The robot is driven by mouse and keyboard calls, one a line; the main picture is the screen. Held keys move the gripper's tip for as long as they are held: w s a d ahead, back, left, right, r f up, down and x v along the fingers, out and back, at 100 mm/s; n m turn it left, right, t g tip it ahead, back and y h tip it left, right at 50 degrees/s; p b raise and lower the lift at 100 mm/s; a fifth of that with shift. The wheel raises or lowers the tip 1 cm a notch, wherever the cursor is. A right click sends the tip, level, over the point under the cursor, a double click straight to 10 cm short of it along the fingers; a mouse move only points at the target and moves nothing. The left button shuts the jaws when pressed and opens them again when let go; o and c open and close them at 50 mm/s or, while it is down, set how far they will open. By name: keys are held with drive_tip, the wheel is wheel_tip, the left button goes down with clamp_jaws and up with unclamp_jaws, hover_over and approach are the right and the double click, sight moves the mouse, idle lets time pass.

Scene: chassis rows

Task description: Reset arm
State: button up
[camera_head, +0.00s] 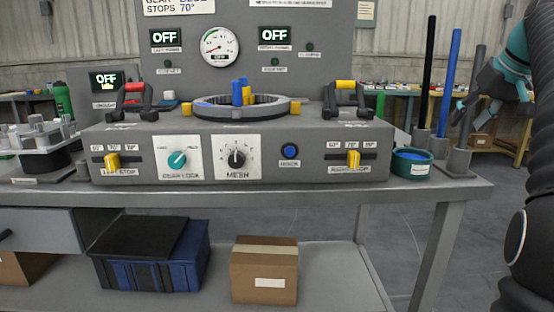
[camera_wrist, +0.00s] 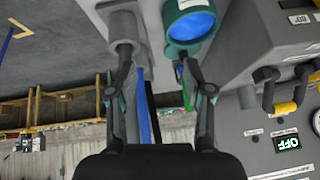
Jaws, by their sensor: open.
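My gripper (camera_head: 490,106) is at the right of the head view, beside the upright rods at the console's right end. In the wrist view my gripper (camera_wrist: 157,60) has its two dark fingers spread apart, with nothing held between them. A blue rod (camera_wrist: 147,112) shows behind the gap between the fingers. The grey console (camera_head: 275,160) stands on the bench, left of my gripper and apart from it. A teal cup (camera_head: 412,164) with blue contents sits at the console's right end; it also shows in the wrist view (camera_wrist: 176,50).
A black rod (camera_head: 428,75), a blue rod (camera_head: 449,75) and a grey rod (camera_head: 470,100) stand in holders on the bench's right end, close to my gripper. A cardboard box (camera_head: 264,278) and a blue crate (camera_head: 150,270) sit on the lower shelf. Floor right of the bench is clear.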

drive_tip(key=s+a+f+m+g+h, duration=0.1)
drive_tip(key=s+a+f, duration=0.15)
drive_tip(key=f, duration=0.25)
drive_tip(key=s+a+f+m+p, duration=0.1)
drive_tip(key=s+a+f, duration=0.15)
drive_tip(key=f, duration=0.35)
drive_tip(key=s+a+f+m+g+h, duration=0.1)
drive_tip(key=s+a+f, duration=0.1)
drive_tip(key=a+f, duration=0.25)
drive_tip(key=s+a+f+n+p, duration=0.1)
drive_tip(key=s+a+f, duration=0.5)
drive_tip(key=s, duration=0.4)
drive_tip(key=s+a+f+n+y+p, duration=0.1)
drive_tip(key=s+a+f+n, duration=0.1)
drive_tip(key=s+a+f, duration=0.4)
drive_tip(key=s+a, duration=0.3)
drive_tip(key=shift+s+f+t, duration=0.3)
drive_tip(key=shift+s+t, duration=0.05)
drive_tip(key=shift+t, duration=0.05)
drive_tip(key=shift+n, duration=0.3)
drive_tip(key=shift+c, duration=0.9)
drive_tip(key=shift+a, duration=0.2)
